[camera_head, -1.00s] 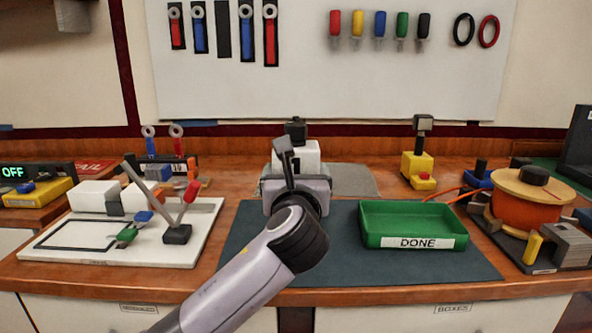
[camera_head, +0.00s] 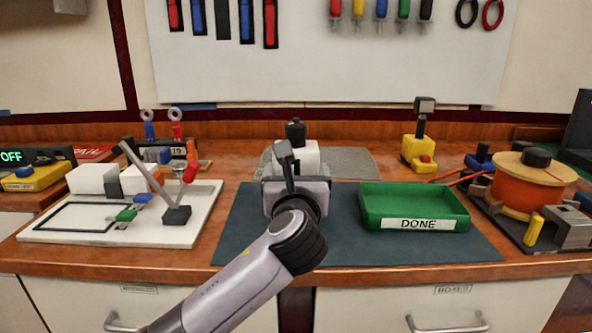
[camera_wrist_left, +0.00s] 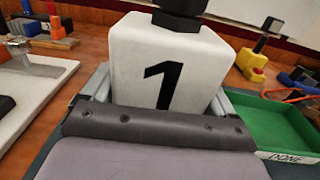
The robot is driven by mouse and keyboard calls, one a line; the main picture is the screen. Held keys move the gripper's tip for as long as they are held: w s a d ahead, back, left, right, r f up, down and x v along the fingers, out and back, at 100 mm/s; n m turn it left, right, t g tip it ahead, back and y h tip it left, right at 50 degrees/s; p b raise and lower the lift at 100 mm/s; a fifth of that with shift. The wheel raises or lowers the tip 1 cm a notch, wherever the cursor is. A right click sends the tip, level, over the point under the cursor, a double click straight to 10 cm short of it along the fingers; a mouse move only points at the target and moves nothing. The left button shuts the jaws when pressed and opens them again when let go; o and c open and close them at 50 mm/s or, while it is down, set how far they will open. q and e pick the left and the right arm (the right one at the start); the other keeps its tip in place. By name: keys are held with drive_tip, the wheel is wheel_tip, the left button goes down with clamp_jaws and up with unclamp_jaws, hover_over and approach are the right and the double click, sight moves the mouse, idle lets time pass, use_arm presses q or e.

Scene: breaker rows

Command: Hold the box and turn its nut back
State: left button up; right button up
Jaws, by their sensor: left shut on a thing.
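The white box (camera_head: 306,154) stands at the middle of the bench, behind my left gripper (camera_head: 297,180) in the head view. In the left wrist view the box (camera_wrist_left: 172,65) fills the middle and bears a black number 1. Its black nut (camera_head: 295,131) sits on top; its underside part shows at the top edge of the left wrist view (camera_wrist_left: 178,18). My left gripper is shut on the box, with its jaws along the box's lower sides. The box looks upright; its base is hidden by my gripper. My right gripper is not in view.
A green tray (camera_head: 412,224) marked DONE lies right of the box on the dark mat (camera_head: 350,258). A white board (camera_head: 75,235) with a lever fixture is at left. A yellow device (camera_head: 418,152) and an orange spool (camera_head: 521,190) stand right.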

use_arm(q)
drive_tip(key=shift+f+b, duration=0.95)
drive_tip(key=shift+f, duration=1.8)
drive_tip(key=shift+p, duration=0.5)
drive_tip(key=shift+f, duration=0.25)
idle(0.3)
